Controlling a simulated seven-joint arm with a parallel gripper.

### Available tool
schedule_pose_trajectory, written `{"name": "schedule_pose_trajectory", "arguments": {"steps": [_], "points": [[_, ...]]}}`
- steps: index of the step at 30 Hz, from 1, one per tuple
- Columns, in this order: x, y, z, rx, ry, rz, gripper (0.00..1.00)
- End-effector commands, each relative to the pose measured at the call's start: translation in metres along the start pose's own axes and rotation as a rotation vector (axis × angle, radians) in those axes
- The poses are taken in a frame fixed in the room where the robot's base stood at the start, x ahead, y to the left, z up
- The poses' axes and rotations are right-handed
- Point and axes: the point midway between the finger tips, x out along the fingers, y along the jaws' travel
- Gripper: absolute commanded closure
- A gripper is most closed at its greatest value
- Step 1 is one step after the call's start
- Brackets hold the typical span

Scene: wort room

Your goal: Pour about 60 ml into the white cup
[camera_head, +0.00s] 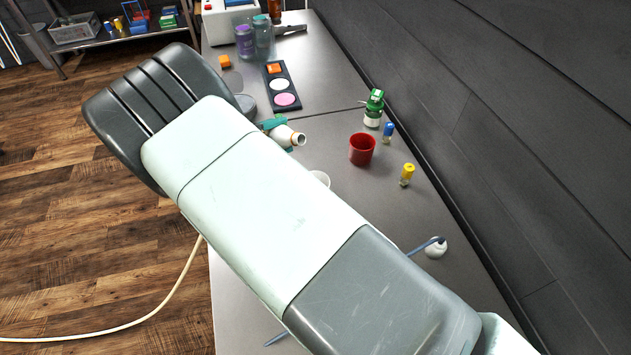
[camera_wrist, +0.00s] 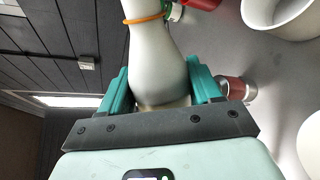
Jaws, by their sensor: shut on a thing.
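My gripper (camera_head: 279,135) has teal fingers and is shut on a pale bottle (camera_head: 291,137) with an orange band near its neck. The bottle is tilted well over, its open mouth pointing right in the head view. In the wrist view the bottle (camera_wrist: 157,55) sits between both fingers of my gripper (camera_wrist: 160,88). The white cup (camera_head: 321,176) is mostly hidden behind my arm in the head view, below and right of the bottle mouth. A white open cup (camera_wrist: 283,17) shows at the wrist view's upper right. No liquid stream is visible.
A red cup (camera_head: 362,149) stands right of the bottle. A green-topped bottle (camera_head: 374,107), a blue-capped vial (camera_head: 388,132) and a yellow-capped vial (camera_head: 407,174) stand near the wall. A dark tray (camera_head: 291,86) with coloured discs lies farther back. My arm hides much of the bench.

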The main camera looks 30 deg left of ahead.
Motion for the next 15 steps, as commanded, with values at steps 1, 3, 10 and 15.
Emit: {"name": "schedule_pose_trajectory", "arguments": {"steps": [1, 3, 10, 15], "points": [[-0.001, 0.005, 0.004, -0.039, -0.012, 0.001, 0.74], [-0.004, 0.013, 0.010, -0.098, -0.027, 0.000, 0.74], [-0.005, 0.021, 0.028, -0.339, -0.093, 0.002, 0.74], [-0.006, 0.025, 0.031, -0.516, -0.140, 0.003, 0.74]]}}
